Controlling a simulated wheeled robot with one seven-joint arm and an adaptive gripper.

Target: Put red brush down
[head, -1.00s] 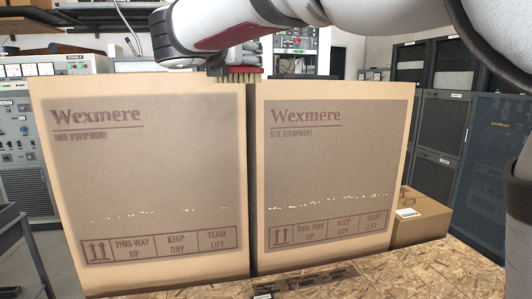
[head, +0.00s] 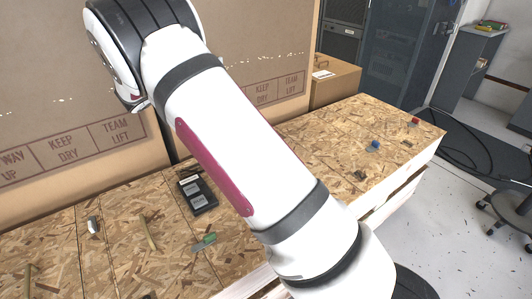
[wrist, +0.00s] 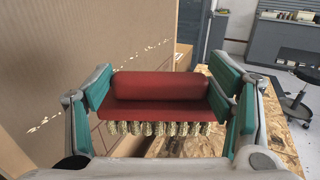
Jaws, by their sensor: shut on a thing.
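The red brush (wrist: 160,86) shows in the wrist view, with a rounded red back and a row of pale bristles along its lower edge. My gripper (wrist: 160,98) is shut on it, with a teal pad against each end. The brush lies level across the jaws, beside the face of a large cardboard box. In the head view my arm crosses the middle, and neither gripper nor brush is in sight. The chipboard table (head: 330,140) shows below and right of the brush in the wrist view (wrist: 200,147).
Large cardboard boxes (head: 60,90) line the back of the table, with a smaller box (head: 335,82) at right.

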